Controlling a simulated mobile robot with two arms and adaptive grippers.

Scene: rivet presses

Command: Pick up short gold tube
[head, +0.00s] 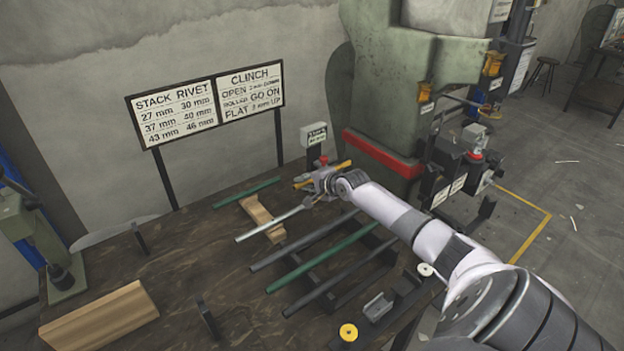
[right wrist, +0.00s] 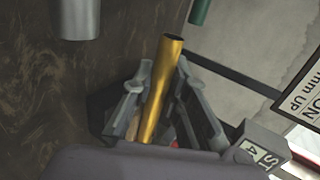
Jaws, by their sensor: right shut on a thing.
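The short gold tube (right wrist: 160,90) stands between the two fingers of my right gripper (right wrist: 163,80) in the right wrist view, its open end pointing away from the wrist. In the head view my right gripper (head: 320,181) is at the back of the bench, shut on the tube. A gold end (head: 343,166) shows just beyond the gripper. I cannot tell from these views whether the tube still touches the bench. My left gripper is not in view.
Silver, dark and green tubes lie on the bench (head: 180,262), the silver one (head: 272,224) close to my right gripper. A wooden block (head: 100,314) lies front left. A small labelled post (head: 314,136) and a large green press (head: 385,80) stand behind.

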